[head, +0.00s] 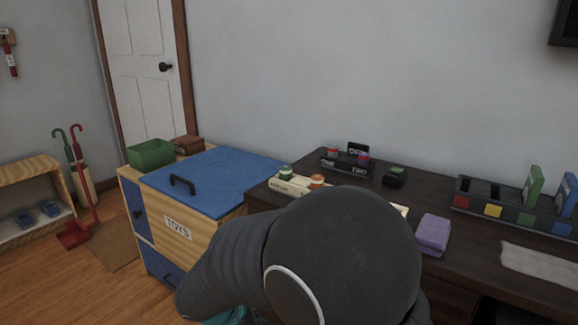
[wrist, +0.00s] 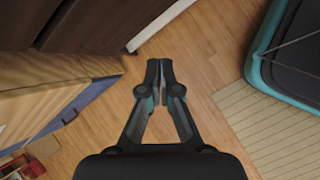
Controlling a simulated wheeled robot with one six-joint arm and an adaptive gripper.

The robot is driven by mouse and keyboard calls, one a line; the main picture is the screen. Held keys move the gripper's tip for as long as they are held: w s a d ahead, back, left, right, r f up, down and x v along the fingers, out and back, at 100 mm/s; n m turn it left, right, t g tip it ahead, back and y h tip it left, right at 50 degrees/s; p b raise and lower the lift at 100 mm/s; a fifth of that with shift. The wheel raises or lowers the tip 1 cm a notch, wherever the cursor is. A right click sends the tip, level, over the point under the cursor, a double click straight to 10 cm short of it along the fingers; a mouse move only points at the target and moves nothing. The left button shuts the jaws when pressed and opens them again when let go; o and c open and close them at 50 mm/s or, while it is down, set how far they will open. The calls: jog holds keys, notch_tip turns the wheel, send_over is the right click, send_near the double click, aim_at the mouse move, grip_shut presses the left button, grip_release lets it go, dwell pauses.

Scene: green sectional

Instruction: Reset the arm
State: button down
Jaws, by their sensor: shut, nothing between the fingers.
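My gripper (wrist: 159,66) shows in the wrist view, pointing down over the wooden floor (wrist: 199,60). Its two dark fingers are together and nothing is between them. In the head view my dark arm fills the lower middle and hides part of the desk front; the gripper itself is not visible there.
A dark desk (head: 468,232) spans the right, with a purple cloth (head: 433,234) and a slotted tray (head: 506,213) on it. A toy chest (head: 215,180) with a blue lid stands left of my arm. In the wrist view, a teal-edged dark object (wrist: 292,55) lies right of the gripper; wooden furniture is left.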

jog(key=s+d+r+m+y, duration=0.2)
jog(key=s+d+r+m, duration=0.6)
jog(key=d+r+m, duration=0.1)
jog(key=s+d+r+m+t+y, duration=0.1)
jog(key=s+d+r+m+y, duration=0.2)
jog(key=s+d+r+m, duration=0.5)
jog(key=d+r+m, duration=0.1)
jog(key=d+m, duration=0.3)
jog(key=d, duration=0.1)
jog(key=shift+s+d+m, duration=0.25)
jog(key=shift+d+m, duration=0.05)
jog(key=shift+d, duration=0.1)
